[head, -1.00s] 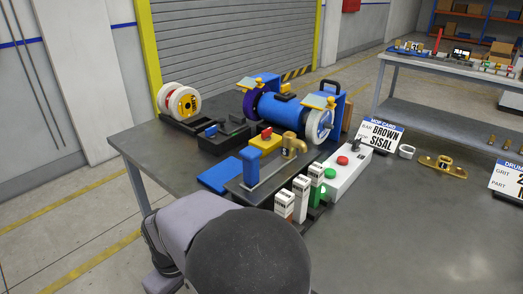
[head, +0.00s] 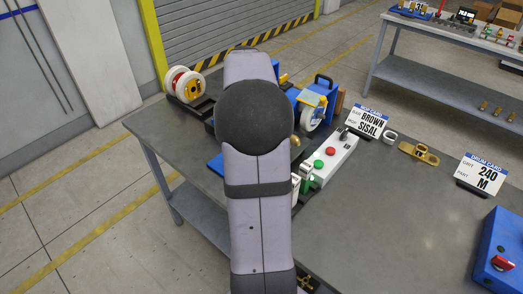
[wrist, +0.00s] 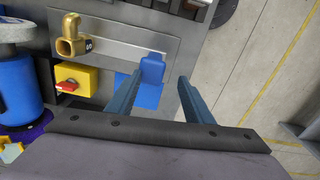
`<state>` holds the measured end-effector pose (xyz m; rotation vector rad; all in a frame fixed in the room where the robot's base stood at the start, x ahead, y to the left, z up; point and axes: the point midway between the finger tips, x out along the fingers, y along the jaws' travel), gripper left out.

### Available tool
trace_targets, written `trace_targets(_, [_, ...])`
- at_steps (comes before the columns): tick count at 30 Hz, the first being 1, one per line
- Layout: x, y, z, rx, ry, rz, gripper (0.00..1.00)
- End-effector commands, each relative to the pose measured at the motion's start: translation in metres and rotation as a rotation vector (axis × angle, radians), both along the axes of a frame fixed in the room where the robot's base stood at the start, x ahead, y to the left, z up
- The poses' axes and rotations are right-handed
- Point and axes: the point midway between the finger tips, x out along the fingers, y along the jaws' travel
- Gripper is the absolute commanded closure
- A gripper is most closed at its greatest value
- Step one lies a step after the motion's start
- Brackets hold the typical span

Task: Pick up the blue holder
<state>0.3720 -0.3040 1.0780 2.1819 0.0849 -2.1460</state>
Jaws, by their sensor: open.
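The blue holder (wrist: 152,70) stands upright at the end of a grey slotted plate in the wrist view. My gripper (wrist: 160,76) is open and empty. Its two blue-grey fingers point toward the blue holder, which appears between them, nearer the left fingertip. I cannot tell the remaining gap in depth.
A brass elbow (wrist: 70,42) stands on the grey plate. A yellow block with a red knob (wrist: 78,78) and the blue grinder (wrist: 15,90) lie to the left. A white button box (head: 328,160) is right of my arm.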

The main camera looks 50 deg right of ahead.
Motion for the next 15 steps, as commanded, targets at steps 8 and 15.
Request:
trace_targets(8, [-0.008, -0.013, -0.001, 0.02, 0.018, -0.099, 0.53])
trace_targets(15, [-0.007, -0.013, -0.014, 0.021, 0.019, -0.097, 0.53])
